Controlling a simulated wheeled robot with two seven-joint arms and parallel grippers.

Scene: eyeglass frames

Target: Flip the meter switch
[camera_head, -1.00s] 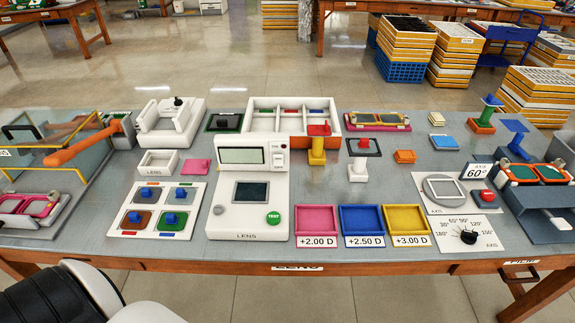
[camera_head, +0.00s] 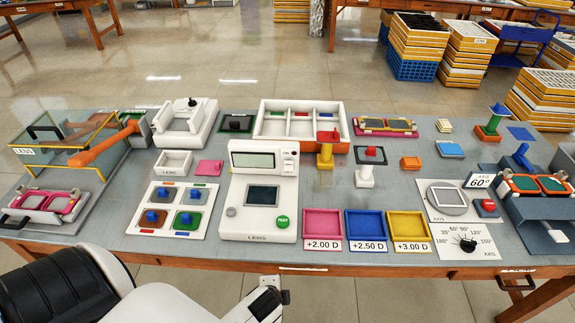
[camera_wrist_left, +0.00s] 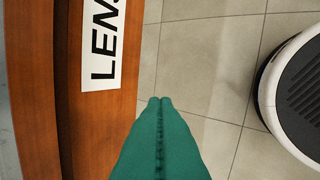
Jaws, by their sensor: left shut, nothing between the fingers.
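The meter (camera_head: 233,208) is a white upright unit marked LENS, with a grey display on top, a dark screen and a green TEST button (camera_head: 282,222). Its small white rocker switch (camera_head: 288,166) is at the upper right of its face, under an ON label; which way it is tipped is too small to tell. My left gripper (camera_wrist_left: 160,102) shows in the left wrist view as teal fingers pressed together with nothing between them. It is beside the table's front edge, over the floor, well apart from the meter. My right gripper is not in view.
Three coloured trays (camera_head: 367,225) stand right of the meter, and a board with several coloured blocks (camera_head: 150,233) stands left. The wooden table edge (camera_wrist_left: 75,130) lies beside my left gripper.

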